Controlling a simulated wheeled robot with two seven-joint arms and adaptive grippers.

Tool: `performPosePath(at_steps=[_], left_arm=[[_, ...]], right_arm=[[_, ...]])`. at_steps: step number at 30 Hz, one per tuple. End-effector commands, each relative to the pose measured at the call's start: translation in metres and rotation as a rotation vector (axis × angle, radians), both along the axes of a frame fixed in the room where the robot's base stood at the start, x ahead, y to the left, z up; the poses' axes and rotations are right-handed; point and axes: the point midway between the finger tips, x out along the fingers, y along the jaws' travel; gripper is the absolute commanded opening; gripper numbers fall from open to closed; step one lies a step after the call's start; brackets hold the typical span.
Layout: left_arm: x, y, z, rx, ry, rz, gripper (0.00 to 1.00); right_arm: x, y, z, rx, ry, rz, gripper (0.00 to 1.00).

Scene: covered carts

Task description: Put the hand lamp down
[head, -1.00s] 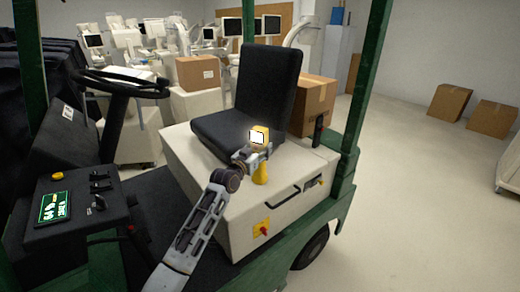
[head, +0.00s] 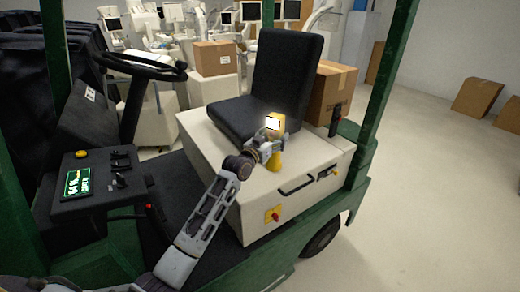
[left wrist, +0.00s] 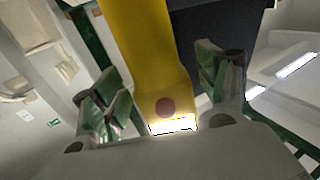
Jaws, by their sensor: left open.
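The yellow hand lamp (head: 275,163) has a bright lit face at its top. It stands upright on the cream seat box (head: 225,180) of the green vehicle, just in front of the black seat. My left gripper (head: 270,146) is at the lamp's upper part, below the lit face. In the left wrist view, the lamp (left wrist: 155,60) lies between the open fingers of the gripper (left wrist: 165,95), with a gap showing on the right side. Part of the lamp's body is hidden behind the gripper in the head view. My right gripper is not in view.
The black seat (head: 285,80) rises right behind the lamp. A steering wheel (head: 138,66) and a control panel (head: 95,180) are on the left. A cardboard box (head: 333,92) stands behind the seat. A green post (head: 388,70) rises at right; open floor lies beyond.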

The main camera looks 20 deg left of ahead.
Motion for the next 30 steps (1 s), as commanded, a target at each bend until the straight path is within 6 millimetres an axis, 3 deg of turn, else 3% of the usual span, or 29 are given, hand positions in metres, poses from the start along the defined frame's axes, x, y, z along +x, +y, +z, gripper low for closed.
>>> performPosePath(at_steps=[30], left_arm=[[-0.091, 0.025, -0.001, 0.001, 0.0, 0.0, 0.74]], right_arm=[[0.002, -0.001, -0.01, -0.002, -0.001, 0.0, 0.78]])
